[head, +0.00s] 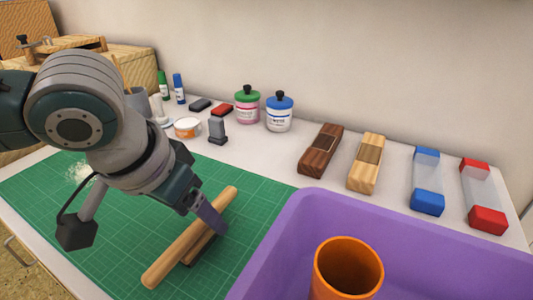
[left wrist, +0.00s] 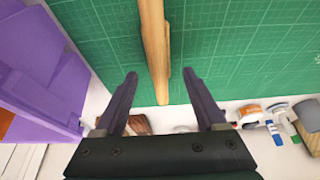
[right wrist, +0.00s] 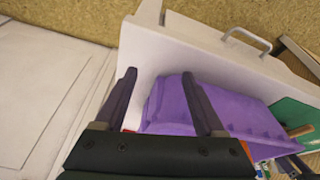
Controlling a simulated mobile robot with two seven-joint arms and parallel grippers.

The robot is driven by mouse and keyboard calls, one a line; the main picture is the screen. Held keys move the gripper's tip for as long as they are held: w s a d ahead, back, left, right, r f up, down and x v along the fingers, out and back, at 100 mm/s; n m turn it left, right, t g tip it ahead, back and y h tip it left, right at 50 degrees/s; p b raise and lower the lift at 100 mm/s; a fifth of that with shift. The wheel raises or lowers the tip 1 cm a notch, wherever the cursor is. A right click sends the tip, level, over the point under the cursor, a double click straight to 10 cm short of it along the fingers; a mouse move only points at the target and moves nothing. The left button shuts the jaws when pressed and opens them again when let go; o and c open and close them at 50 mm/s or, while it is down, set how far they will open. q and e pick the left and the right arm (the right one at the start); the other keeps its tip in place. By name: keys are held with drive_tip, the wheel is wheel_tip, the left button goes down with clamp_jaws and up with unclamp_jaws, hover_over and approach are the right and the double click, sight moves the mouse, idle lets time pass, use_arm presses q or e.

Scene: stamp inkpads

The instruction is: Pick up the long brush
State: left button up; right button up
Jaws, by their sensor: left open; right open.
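The long brush (head: 178,245) lies on the green cutting mat (head: 110,262). It has a long pale wooden handle, with a shorter wooden piece and a dark part along its right side. My left gripper (head: 212,216) is above the mat near the brush's far half; the arm hides part of the mat. In the left wrist view, the brush (left wrist: 154,45) runs between the two spread fingers of the left gripper (left wrist: 160,78), which hold nothing. My right gripper (right wrist: 158,73) is open and empty, over the purple bin (right wrist: 235,115) side of the table.
The purple bin (head: 395,215) stands right of the mat, with an orange cup (head: 348,268) in it. The mat's near part is clear.

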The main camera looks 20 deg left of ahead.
use_arm(q)
drive_tip(key=shift+b+x, duration=0.3)
drive_tip(key=shift+x, duration=0.95)
drive_tip(key=shift+f+p, duration=0.2)
drive_tip(key=shift+p, duration=0.1)
clamp_jaws()
